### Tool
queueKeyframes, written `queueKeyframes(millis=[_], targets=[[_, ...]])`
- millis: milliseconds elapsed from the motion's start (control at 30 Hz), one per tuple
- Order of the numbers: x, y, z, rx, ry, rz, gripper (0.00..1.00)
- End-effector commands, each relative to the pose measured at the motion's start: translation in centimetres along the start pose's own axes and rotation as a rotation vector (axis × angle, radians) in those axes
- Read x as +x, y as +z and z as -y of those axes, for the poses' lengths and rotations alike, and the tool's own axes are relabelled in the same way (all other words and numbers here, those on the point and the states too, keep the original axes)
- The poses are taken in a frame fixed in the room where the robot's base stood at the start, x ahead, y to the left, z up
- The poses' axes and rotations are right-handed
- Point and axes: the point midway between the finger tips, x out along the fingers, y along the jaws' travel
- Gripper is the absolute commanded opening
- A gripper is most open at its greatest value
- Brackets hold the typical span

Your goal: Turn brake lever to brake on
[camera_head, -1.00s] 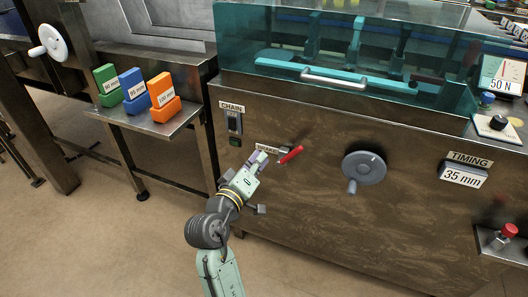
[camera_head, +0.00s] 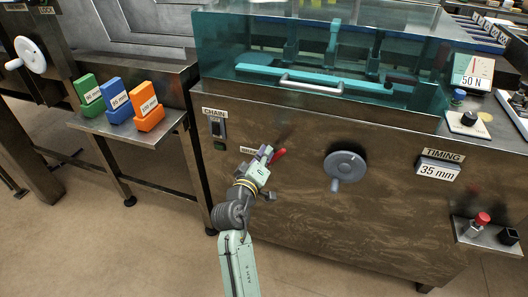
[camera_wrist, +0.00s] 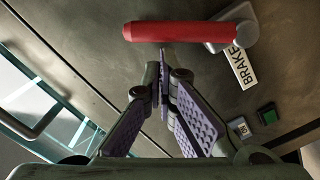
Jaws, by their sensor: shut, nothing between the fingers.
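The brake lever has a red handle (camera_head: 278,155) and sits on the machine's front panel, beside the BRAKE label (camera_head: 249,150). In the wrist view the red handle (camera_wrist: 180,32) lies across the top, its grey pivot (camera_wrist: 240,24) at the right next to the BRAKE label (camera_wrist: 239,67). My gripper (camera_head: 265,152) is at the lever, just left of the handle in the head view. In the wrist view my gripper's fingertips (camera_wrist: 163,65) are together and empty, just below the handle; I cannot tell if they touch it.
A grey handwheel (camera_head: 345,168) sticks out of the panel to the right of the lever. The CHAIN switch (camera_head: 217,127) is up and left. A shelf (camera_head: 130,130) with colored blocks stands at the left. A clear teal guard (camera_head: 330,50) covers the machine top.

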Motion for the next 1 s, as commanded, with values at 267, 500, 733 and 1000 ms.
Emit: queueKeyframes(millis=[267,500,733,1000], targets=[[0.0,0.2,0.0,0.020,-0.001,0.000,0.00],[0.0,0.4,-0.1,0.051,-0.002,0.000,0.00],[0.0,0.7,-0.2,0.085,-0.004,0.000,0.00],[0.0,1.1,-0.4,0.137,-0.006,0.000,0.00]])
